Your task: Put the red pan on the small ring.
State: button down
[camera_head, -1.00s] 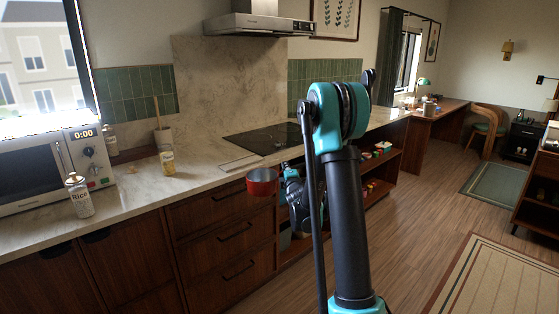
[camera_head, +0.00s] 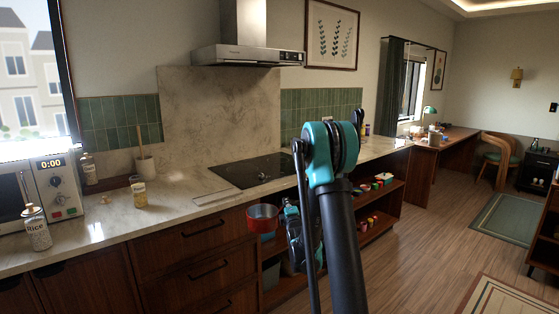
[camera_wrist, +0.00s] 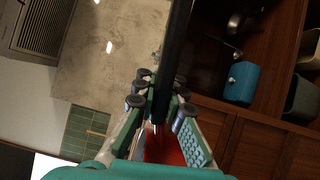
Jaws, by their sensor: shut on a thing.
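The red pan (camera_head: 262,219) hangs in the air in front of the counter edge, left of my arm, in the head view. My gripper (camera_head: 287,222) is beside it, partly behind my arm. In the wrist view my gripper (camera_wrist: 158,92) is shut on the red pan, with a dark bar, seemingly its handle, between the fingers and red (camera_wrist: 165,148) showing below. The black cooktop (camera_head: 250,170) lies on the counter behind and above the pan in the picture. Its rings are too faint to tell apart.
The marble counter (camera_head: 115,215) holds a microwave, a rice jar (camera_head: 37,228), a glass jar (camera_head: 138,192) and a utensil crock (camera_head: 145,164). A range hood (camera_head: 248,58) hangs above the cooktop. Open shelves with small items are below right.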

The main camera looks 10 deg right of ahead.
aim_at(286, 158)
jog(key=i+l, duration=0.15)
jog(key=l, duration=0.25)
jog(key=i+l+u, duration=0.15)
jog(key=l, duration=0.2)
jog(key=i+l, duration=0.15)
jog(key=l, duration=0.25)
jog(key=i+l+u, duration=0.1)
jog(key=l, duration=0.3)
jog(key=i+l+u, duration=0.1)
jog(key=l, duration=0.35)
jog(key=i, duration=0.05)
